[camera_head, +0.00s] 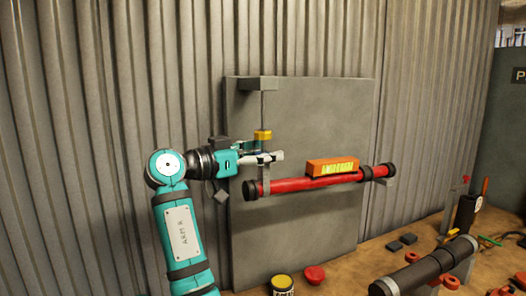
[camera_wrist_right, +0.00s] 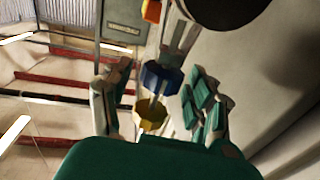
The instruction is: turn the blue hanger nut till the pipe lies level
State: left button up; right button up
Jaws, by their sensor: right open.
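The red pipe (camera_head: 300,183) hangs in front of a grey panel, tilted with its left end lower than its right. An orange level (camera_head: 332,167) with a lit yellow readout sits on it. The blue hanger nut (camera_wrist_right: 161,76) is on the left hanger rod, next to a yellow nut (camera_wrist_right: 151,115); the yellow nut (camera_head: 263,135) is above in the head view, where the blue one is mostly hidden by my gripper. My right gripper (camera_head: 268,157) is open, with its fingers (camera_wrist_right: 158,88) on either side of the rod and nuts. I cannot tell whether they touch. My left gripper is not in view.
The grey panel (camera_head: 300,230) stands against a corrugated wall. A bracket (camera_head: 258,84) juts out above the rod. A yellow can (camera_head: 283,286) and a red domed object (camera_head: 314,274) are below. A dark pipe (camera_head: 425,268) and loose parts lie at the lower right.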

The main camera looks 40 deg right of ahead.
grip_shut()
jog(key=shift+f, duration=0.1)
dwell(0.3)
jog(key=shift+d+f+n+t+b, duration=0.1)
jog(key=shift+n+t+b, duration=0.4)
jog(key=shift+t, duration=0.3)
